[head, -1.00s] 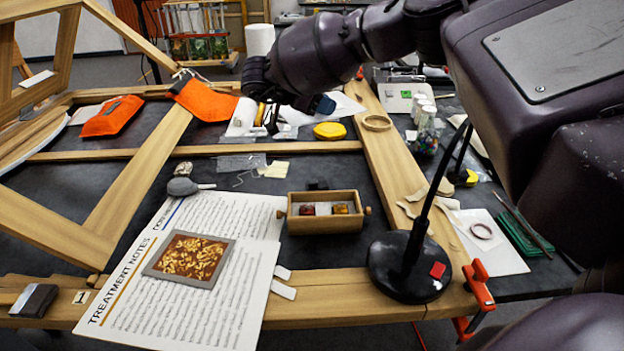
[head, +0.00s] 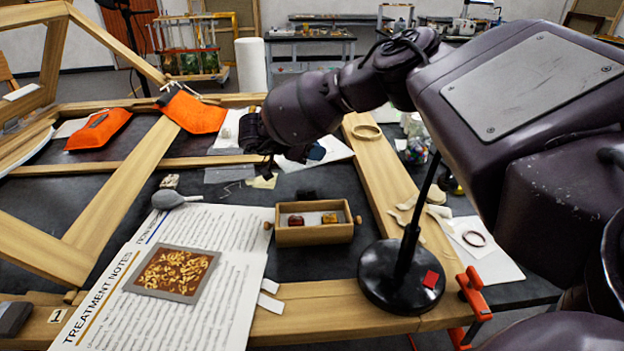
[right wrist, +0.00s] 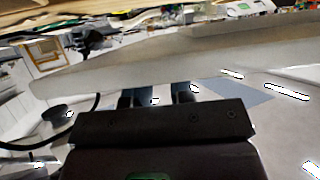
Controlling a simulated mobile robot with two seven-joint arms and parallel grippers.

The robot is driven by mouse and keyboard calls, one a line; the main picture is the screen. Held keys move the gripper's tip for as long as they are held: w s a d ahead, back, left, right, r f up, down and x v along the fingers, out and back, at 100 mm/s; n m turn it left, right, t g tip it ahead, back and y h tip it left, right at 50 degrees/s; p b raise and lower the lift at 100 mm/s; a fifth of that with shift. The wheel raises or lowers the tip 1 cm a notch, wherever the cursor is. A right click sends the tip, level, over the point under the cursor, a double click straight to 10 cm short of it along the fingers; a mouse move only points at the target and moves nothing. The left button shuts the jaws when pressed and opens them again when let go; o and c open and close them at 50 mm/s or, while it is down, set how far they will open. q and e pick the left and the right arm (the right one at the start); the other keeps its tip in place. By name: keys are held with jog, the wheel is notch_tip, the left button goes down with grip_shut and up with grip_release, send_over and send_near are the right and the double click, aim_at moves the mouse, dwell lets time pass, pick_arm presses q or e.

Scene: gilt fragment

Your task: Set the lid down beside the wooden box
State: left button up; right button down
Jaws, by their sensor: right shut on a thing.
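The wooden box (head: 322,236) stands open on the dark table, with a red and an amber piece inside. My right gripper (head: 265,163) is behind and left of it in the head view, its fingers mostly hidden by its own wrist. In the right wrist view the two dark fingers (right wrist: 158,95) are shut on a pale, broad, board-like thing, which I take to be the lid (right wrist: 130,78). I cannot make out the lid in the head view. My left gripper is not in view.
A treatment notes sheet (head: 205,290) lies left of the box, with a grey bulb (head: 168,198) at its upper edge. A black lamp base (head: 385,290) stands right of the box. Wooden frame bars (head: 120,185) cross the table.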

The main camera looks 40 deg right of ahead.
notch_tip(320, 180, down, 8)
jog(key=shift+f+b, duration=0.1)
jog(key=shift+b, duration=0.65)
jog(key=shift+r, duration=0.2)
jog(key=shift+s+f, duration=0.1)
jog(key=shift+f, duration=0.45)
